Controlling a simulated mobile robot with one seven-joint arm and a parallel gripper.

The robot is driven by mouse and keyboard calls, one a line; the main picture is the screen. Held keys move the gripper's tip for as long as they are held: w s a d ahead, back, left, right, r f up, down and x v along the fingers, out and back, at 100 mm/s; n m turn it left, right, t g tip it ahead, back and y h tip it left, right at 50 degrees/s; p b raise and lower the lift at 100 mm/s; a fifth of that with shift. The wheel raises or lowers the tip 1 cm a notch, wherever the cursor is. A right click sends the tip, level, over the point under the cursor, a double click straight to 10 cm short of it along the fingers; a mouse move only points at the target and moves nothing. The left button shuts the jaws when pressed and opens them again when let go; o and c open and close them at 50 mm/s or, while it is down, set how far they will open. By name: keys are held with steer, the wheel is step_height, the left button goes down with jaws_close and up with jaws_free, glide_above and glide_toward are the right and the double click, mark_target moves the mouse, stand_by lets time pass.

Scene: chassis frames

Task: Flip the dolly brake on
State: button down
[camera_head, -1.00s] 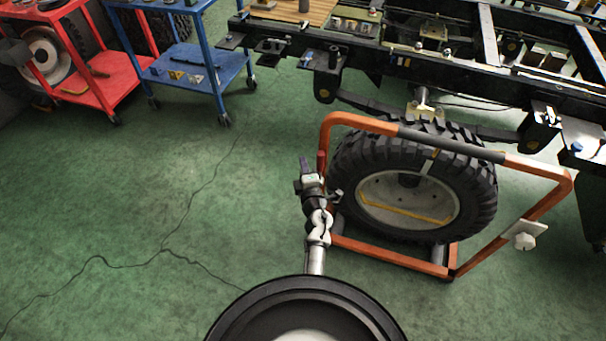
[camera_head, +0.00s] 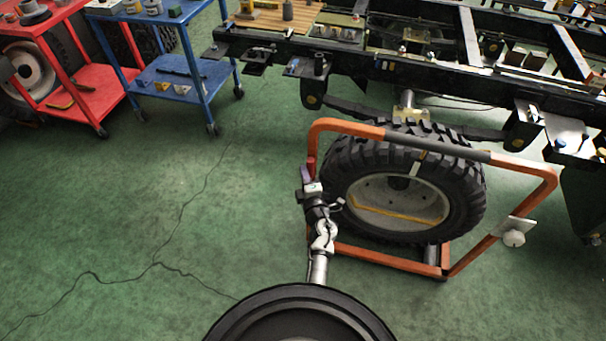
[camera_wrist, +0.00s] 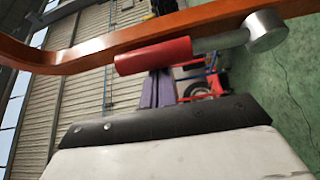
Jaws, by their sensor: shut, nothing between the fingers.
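The dolly is an orange tube frame (camera_head: 347,125) around a large black tire (camera_head: 463,190) with a pale wheel. In the wrist view, a lever with a red grip (camera_wrist: 153,56) and a round grey pivot (camera_wrist: 265,32) lies along the dolly's orange tube (camera_wrist: 95,48). In the head view the lever is hard to make out behind my gripper. My gripper (camera_head: 306,172) is at the dolly's left post. Its purple fingers (camera_wrist: 158,90) are shut and empty, just below the red grip in the wrist view; I cannot tell whether they touch it.
A dark vehicle chassis (camera_head: 385,62) stands behind the dolly. A white plate with a knob (camera_head: 514,232) is on the dolly's right side. A blue cart (camera_head: 180,75) and a red cart (camera_head: 80,85) stand at the upper left. The green floor left of the dolly is clear.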

steer(key=shift+d, duration=0.2)
steer(key=s+d+f+m+t+h+b, duration=0.1)
steer(key=d+f+m+t+b, duration=0.1)
steer(key=d+m+b, duration=0.2)
steer(key=s+d+f+m+t+h+b, duration=0.2)
steer(key=d+m+b, duration=0.2)
steer(key=b, duration=0.5)
steer(key=shift+d+m+t, duration=0.2)
steer(key=shift+m+t, duration=0.1)
steer(key=shift+m, duration=1.1)
steer(key=shift+r, duration=0.1)
